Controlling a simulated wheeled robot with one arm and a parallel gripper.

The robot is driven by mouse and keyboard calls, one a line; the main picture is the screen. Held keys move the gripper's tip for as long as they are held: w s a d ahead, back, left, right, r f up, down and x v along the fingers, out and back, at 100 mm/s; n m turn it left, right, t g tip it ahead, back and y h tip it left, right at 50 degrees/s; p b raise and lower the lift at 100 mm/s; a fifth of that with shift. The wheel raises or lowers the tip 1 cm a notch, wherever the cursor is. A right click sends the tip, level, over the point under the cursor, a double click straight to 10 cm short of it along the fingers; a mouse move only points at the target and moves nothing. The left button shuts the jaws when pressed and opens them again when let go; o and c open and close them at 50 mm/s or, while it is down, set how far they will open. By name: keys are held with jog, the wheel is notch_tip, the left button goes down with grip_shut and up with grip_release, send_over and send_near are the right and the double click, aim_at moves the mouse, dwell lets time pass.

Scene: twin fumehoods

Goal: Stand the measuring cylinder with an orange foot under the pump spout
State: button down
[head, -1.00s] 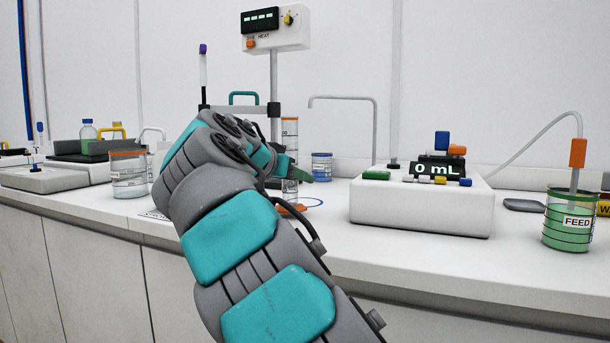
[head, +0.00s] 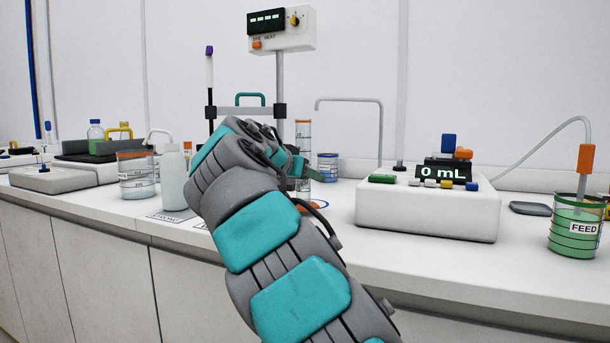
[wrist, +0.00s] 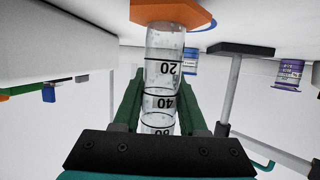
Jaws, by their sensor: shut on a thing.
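The clear measuring cylinder (head: 303,131) stands upright in the head view, partly hidden by my arm. In the wrist view the cylinder (wrist: 163,60) appears inverted, with its orange foot (wrist: 172,11) at the top. My gripper (wrist: 160,95) is shut on its graduated tube, one green finger on each side. In the head view my gripper (head: 300,168) is largely hidden behind my wrist. I cannot tell whether the foot touches the bench. The pump (head: 425,212) is a white box reading 0 mL. Its grey bent spout (head: 349,100) reaches left, ending just right of the cylinder.
A blue-marked beaker (head: 327,167) stands behind the cylinder. A green FEED beaker (head: 576,226) stands right of the pump. A white bottle (head: 173,178) and an orange-rimmed beaker (head: 136,174) stand left of my arm. A heater control box (head: 281,30) is on a post behind.

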jog(key=shift+w+d+p, duration=0.4)
jog(key=shift+w+p, duration=0.25)
jog(key=shift+w, duration=0.5)
jog(key=shift+w+d+p, duration=0.45)
jog(key=shift+w+p, duration=0.15)
jog(key=shift+w, duration=0.55)
jog(key=shift+w+d+p, duration=0.4)
jog(key=shift+w+p, duration=0.25)
jog(key=shift+w, duration=0.5)
jog(key=shift+f+b, duration=0.65)
jog(key=shift+c, duration=1.9)
grip_release()
jog(key=shift+s, duration=0.1)
jog(key=b+v, duration=0.1)
jog(key=v, duration=0.6)
jog(key=shift+s+a+r, duration=0.15)
jog(key=shift+s+a, duration=0.05)
jog(key=shift+s, duration=0.15)
